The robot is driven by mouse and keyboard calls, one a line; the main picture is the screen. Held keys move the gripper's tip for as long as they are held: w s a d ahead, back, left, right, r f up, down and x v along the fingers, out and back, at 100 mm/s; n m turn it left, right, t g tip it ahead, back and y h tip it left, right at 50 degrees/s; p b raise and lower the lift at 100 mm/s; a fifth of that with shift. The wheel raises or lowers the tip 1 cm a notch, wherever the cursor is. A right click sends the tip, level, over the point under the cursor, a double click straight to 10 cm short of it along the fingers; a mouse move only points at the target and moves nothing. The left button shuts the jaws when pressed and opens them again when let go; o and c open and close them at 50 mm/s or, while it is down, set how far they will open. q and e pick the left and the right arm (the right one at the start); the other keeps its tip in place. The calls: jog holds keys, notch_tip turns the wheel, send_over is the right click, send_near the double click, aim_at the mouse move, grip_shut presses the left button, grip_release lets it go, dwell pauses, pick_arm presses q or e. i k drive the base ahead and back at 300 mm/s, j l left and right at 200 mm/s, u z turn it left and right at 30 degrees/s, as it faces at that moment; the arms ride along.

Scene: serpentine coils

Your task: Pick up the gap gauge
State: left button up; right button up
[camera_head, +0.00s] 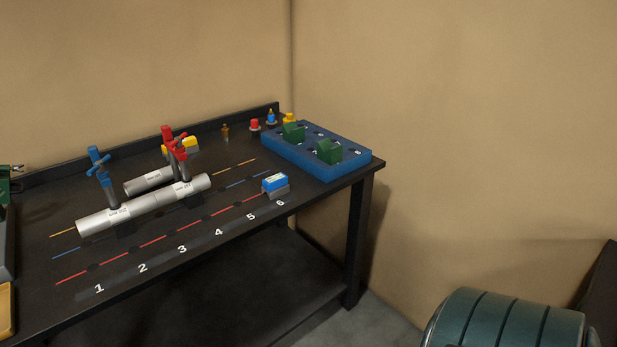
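No object here is clearly identifiable as the gap gauge. A small blue block with a white label (275,182) sits on a grey base near the number 6 on the dark workbench (215,262). A blue tray (321,168) at the bench's far right end holds two green blocks, one (293,132) at the back and one (329,151) nearer. Small red, blue and yellow pieces stand behind it, including a red one (255,125). Neither of my grippers shows in this view.
Silver pipes (145,206) lie on the bench with blue (101,178) and red (175,150) clamp-like fixtures upright on them. Numbered marks and coloured lines run along the front. A ribbed teal cylinder (505,320) stands at lower right. A raised edge runs along the back.

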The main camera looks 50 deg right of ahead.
aim_at(276, 186)
jog(key=z, duration=1.3)
